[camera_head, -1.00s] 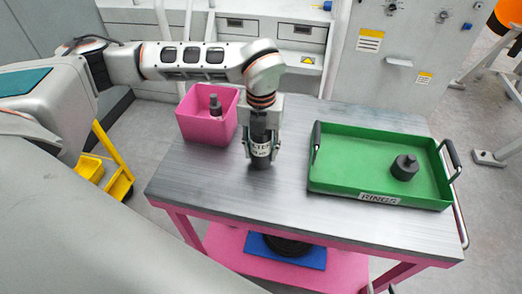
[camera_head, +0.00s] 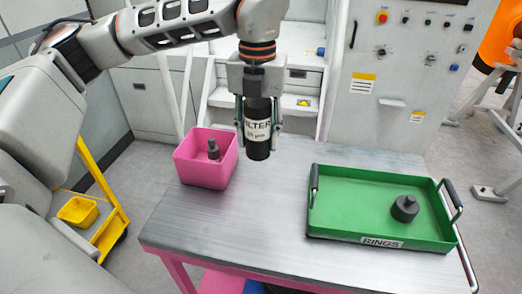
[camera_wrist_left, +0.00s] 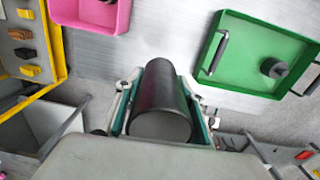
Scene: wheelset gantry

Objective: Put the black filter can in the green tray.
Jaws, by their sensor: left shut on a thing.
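The black filter can (camera_head: 258,146) has a white label reading FILTER. My left gripper (camera_head: 258,120) is shut on it and holds it upright, raised above the cart top. In the left wrist view the can (camera_wrist_left: 160,100) lies between the two fingers of the gripper (camera_wrist_left: 160,112). The green tray (camera_head: 350,228), labelled RINGS, sits on the cart to the right of the can. It has black handles at both ends and a dark grey knobbed part (camera_head: 405,208) in its right half. My right gripper is not in view.
A pink bin (camera_head: 203,172) with a dark grey part (camera_head: 213,150) inside stands on the cart, left of the can. The metal cart top (camera_head: 250,230) is bare between bin and tray. A grey control cabinet (camera_head: 390,90) stands behind. The tray's left handle (camera_head: 314,182) rises above its rim.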

